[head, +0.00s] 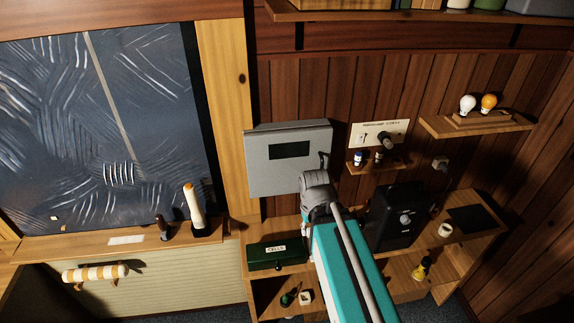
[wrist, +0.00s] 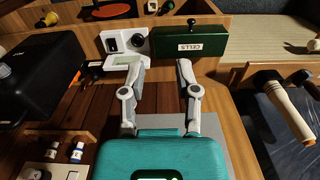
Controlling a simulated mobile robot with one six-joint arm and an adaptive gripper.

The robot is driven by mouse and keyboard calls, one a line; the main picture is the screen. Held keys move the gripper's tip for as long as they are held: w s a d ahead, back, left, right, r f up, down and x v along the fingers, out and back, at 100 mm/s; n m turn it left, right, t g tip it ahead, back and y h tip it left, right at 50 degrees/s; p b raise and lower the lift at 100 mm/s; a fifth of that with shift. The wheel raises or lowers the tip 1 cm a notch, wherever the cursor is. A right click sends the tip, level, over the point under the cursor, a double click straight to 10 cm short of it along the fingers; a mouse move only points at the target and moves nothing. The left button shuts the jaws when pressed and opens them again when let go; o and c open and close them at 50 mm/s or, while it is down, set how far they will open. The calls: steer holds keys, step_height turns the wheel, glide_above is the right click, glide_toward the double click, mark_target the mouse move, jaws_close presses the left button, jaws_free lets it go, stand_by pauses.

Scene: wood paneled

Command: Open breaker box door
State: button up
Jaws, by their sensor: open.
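The breaker box (head: 268,170) is a grey metal box on the wood wall, with a dark window in its front. Its door looks shut flat. A handle (head: 325,161) shows at the door's right edge, just above my wrist. In the head view my arm covers the box's lower right corner and hides my fingers. In the wrist view my gripper (wrist: 160,68) is open, its two fingers spread with nothing between them. A grey surface, probably the breaker box (wrist: 213,128), lies behind the right finger and the teal gripper body. I cannot tell whether the gripper touches it.
A green CELLS box (head: 264,258) stands on the bench below the breaker box. A black device with a knob (head: 393,218) stands right of my arm. A switch panel (head: 366,133) and small shelf with bottles are on the wall to the right.

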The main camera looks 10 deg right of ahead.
steer(key=shift+o, duration=0.5)
steer(key=w+d+f+n+t+y+b, duration=0.3)
steer(key=w+f+n+t+y+b, duration=0.25)
steer(key=w+y+b, duration=0.4)
steer(key=w+d+r+t+b, duration=0.1)
steer(key=w+d+t+b, duration=0.2)
steer(key=d, duration=0.4)
steer(key=w+d+r+n+t+b, duration=0.1)
steer(key=w+d+r+t+b, duration=0.1)
steer(key=d+t+b, duration=0.4)
steer(key=shift+w+d+r+b, duration=0.2)
steer(key=shift+w+d+b, duration=0.2)
steer(key=shift+d+b, duration=0.7)
steer(key=shift+t+y, duration=0.25)
steer(key=x, duration=1.3)
steer(key=shift+w+a, duration=0.25)
steer(key=shift+w, duration=0.1)
